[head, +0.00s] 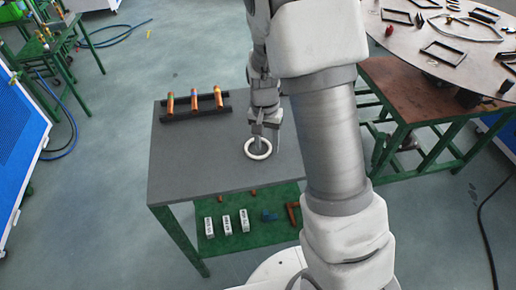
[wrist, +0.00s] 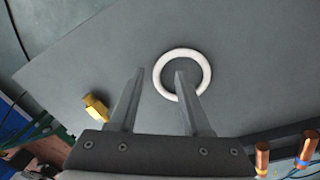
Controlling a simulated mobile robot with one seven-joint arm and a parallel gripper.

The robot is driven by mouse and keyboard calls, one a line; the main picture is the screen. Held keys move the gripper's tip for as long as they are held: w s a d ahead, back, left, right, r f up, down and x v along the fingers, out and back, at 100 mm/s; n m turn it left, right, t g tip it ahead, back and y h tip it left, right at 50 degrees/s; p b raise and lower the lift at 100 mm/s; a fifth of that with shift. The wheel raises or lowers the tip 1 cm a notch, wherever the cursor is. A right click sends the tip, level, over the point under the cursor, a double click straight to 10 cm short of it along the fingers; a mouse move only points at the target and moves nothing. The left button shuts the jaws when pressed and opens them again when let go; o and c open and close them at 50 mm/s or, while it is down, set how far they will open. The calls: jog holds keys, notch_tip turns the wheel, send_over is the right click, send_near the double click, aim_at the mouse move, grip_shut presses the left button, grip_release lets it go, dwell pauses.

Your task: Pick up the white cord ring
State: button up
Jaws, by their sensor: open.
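The white cord ring (head: 258,155) lies flat on the grey table top (head: 190,165), near the table's middle right. In the wrist view the ring (wrist: 164,86) shows as a whole circle, partly covered by one finger. My gripper (head: 262,139) is above the ring and points down at it. In the wrist view my gripper (wrist: 158,72) is open and empty. Its right fingertip appears over the ring's inside, and its left fingertip is outside the ring to the left. I cannot tell how high the fingertips are above the table.
A dark rack with copper-coloured cylinders (head: 195,99) stands at the table's back. A brass fitting (wrist: 96,106) lies left of the gripper in the wrist view. White blocks (head: 227,224) sit on the green lower shelf. A round table (head: 455,50) with metal frames stands at the right.

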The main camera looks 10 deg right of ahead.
jog(key=shift+f, duration=0.7)
grip_shut()
jog(key=shift+r, duration=0.15)
